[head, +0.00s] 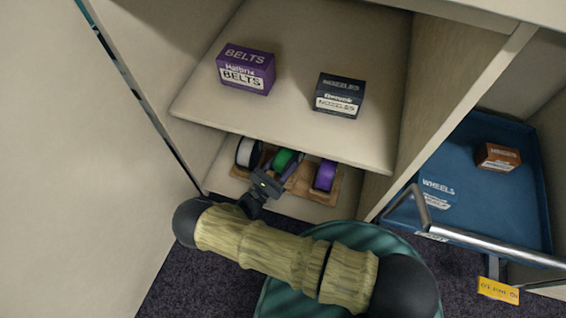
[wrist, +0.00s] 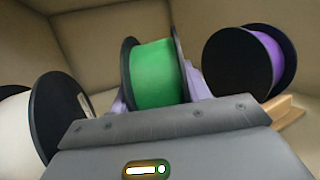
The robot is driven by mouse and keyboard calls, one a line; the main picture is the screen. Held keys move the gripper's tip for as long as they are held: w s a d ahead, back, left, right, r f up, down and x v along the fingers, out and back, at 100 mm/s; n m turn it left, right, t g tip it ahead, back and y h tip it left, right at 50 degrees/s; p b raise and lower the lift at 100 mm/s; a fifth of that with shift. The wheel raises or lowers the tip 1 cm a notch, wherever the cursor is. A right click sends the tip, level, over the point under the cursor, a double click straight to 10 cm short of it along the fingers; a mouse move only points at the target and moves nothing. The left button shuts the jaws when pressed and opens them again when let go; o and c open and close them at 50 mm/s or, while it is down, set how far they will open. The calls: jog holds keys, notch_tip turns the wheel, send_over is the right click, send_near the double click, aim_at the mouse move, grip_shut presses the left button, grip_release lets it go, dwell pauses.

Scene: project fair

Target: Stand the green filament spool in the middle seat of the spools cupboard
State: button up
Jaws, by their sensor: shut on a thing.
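The green filament spool (head: 284,160) is in the lower compartment of the spools cupboard (head: 197,150), between a white spool (head: 248,153) and a purple spool (head: 325,176). In the wrist view the green spool (wrist: 155,75) stands upright with black flanges. My gripper (head: 272,184) reaches into the compartment and is shut on the green spool. Pale violet finger parts show at both sides of the spool. The wooden rack (head: 334,192) is under the spools; whether the green spool touches its middle seat is hidden.
The shelf above carries a purple belts box (head: 246,69) and a dark nozzles box (head: 339,95), close over my gripper. At right, a blue drawer (head: 480,215) holds a wheels box (head: 438,192) and a brown box (head: 498,157). An open door (head: 70,170) stands at left.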

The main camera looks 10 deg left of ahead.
jog(key=shift+d+f+y, duration=0.1)
jog(key=shift+f+y, duration=0.2)
jog(key=shift+f, duration=0.9)
jog(key=o, duration=1.4)
jog(key=b+v, duration=0.1)
jog(key=v, duration=0.2)
jog(key=b+v, duration=0.1)
jog(key=v, duration=0.3)
jog(key=r+b+v, duration=0.1)
jog(key=v, duration=0.3)
jog(key=shift+s+a+b, duration=0.1)
jog(key=shift+a+b, duration=0.15)
jog(key=shift+b, duration=0.1)
jog(key=shift+s+a+r, duration=0.1)
jog(key=shift+s+r, duration=0.05)
jog(key=shift+s, duration=0.15)
jog(key=shift+r, duration=0.15)
